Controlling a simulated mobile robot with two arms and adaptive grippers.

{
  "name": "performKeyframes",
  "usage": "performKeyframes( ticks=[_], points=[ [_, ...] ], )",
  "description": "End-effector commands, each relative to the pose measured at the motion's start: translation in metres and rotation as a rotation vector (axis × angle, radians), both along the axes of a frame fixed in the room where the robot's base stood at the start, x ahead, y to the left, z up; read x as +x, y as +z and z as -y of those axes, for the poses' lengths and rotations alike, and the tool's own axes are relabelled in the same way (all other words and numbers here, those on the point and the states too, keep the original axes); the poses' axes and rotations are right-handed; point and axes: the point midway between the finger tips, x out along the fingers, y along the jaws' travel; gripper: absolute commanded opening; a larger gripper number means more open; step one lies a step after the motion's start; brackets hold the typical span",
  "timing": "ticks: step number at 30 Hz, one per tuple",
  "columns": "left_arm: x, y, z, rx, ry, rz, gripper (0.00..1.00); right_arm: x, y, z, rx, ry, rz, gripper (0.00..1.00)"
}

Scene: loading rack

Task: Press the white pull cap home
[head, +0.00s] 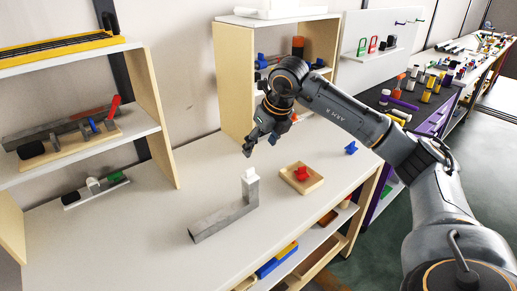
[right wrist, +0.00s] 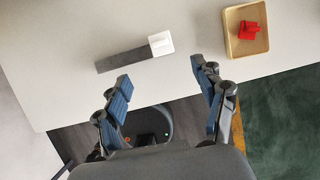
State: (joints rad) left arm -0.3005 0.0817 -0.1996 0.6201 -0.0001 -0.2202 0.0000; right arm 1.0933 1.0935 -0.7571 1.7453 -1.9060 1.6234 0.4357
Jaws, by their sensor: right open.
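The white pull cap (head: 249,174) sits on top of the upright end of a grey L-shaped block (head: 222,219) on the white table. In the right wrist view the cap (right wrist: 160,43) shows as a white square at the right end of the grey bar (right wrist: 122,60), beyond the fingertips and between their lines. My right gripper (head: 260,144) is open and empty, apart from the cap and above it in the head view. Its two blue-padded fingers are spread wide in the right wrist view (right wrist: 161,74). My left gripper is not in view.
A wooden tray (head: 313,184) with a red piece (head: 301,173) lies right of the block. A small blue piece (head: 351,148) is farther right. Shelves stand left (head: 160,120) and behind (head: 233,80).

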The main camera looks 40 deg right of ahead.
Motion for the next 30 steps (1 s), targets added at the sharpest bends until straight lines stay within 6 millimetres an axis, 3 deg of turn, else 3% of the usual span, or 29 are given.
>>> performKeyframes(
  ticks=[5, 21, 30],
  points=[
    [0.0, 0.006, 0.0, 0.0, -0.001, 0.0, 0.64, 0.006, -0.015, 0.0, -0.003, -0.002, -0.007, 0.7],
    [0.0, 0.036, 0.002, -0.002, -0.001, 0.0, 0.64, 0.044, -0.106, -0.003, 0.001, -0.001, -0.005, 0.7],
    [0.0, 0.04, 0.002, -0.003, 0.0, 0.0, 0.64, 0.052, -0.126, -0.003, 0.0, 0.0, -0.003, 0.7]
  ],
)
